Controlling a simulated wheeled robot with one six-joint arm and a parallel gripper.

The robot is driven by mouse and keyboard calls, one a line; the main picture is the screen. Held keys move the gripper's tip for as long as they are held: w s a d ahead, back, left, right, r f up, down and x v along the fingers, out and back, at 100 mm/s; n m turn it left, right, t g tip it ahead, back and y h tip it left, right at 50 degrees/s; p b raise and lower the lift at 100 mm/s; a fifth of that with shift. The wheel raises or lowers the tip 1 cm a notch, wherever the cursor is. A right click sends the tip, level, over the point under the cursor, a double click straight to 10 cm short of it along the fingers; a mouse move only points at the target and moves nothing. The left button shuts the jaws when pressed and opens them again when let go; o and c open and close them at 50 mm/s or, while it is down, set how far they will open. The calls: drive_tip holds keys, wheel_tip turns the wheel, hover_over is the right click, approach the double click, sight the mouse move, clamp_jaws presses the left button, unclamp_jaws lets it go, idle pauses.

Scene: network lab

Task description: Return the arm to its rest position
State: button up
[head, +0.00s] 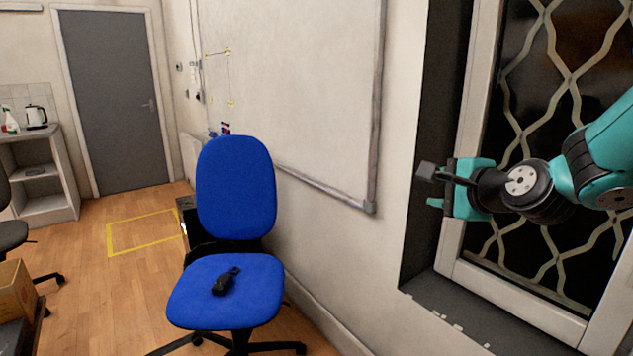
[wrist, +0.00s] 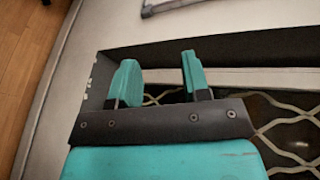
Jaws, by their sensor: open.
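My gripper (head: 432,187) is raised at the right of the head view, in front of the window recess. It points left, toward the whiteboard wall. In the wrist view its two teal fingers (wrist: 158,80) stand apart with nothing between them. My teal and black arm reaches in from the right edge of the head view.
A blue office chair (head: 236,190) stands at centre with a small black object (head: 224,281) on its seat. The barred window (head: 560,130) and its sill (head: 490,320) are close to my arm. A cardboard box (head: 12,290) is at lower left.

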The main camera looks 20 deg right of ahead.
drive_tip(key=s+a+f+n+g+y, duration=0.1)
drive_tip(key=s+a+n+g+y, duration=0.15)
drive_tip(key=a+n, duration=0.35)
drive_tip(key=s+a+f+n+g+y, duration=0.1)
drive_tip(key=s+a+n+g+y, duration=0.2)
drive_tip(key=a, duration=0.5)
drive_tip(key=s+a+f+n+g, duration=0.1)
drive_tip(key=s+a+n+g, duration=0.3)
drive_tip(key=s+n, duration=0.4)
drive_tip(key=s+a+f+n+g+h, duration=0.1)
drive_tip(key=s+a+n+g, duration=0.3)
drive_tip(key=s+n, duration=0.4)
drive_tip(key=shift+s+a+f+n+g+p, duration=0.25)
drive_tip(key=shift+a+f+n+g+p, duration=0.1)
drive_tip(key=shift+a+n, duration=0.65)
drive_tip(key=shift+d, duration=0.2)
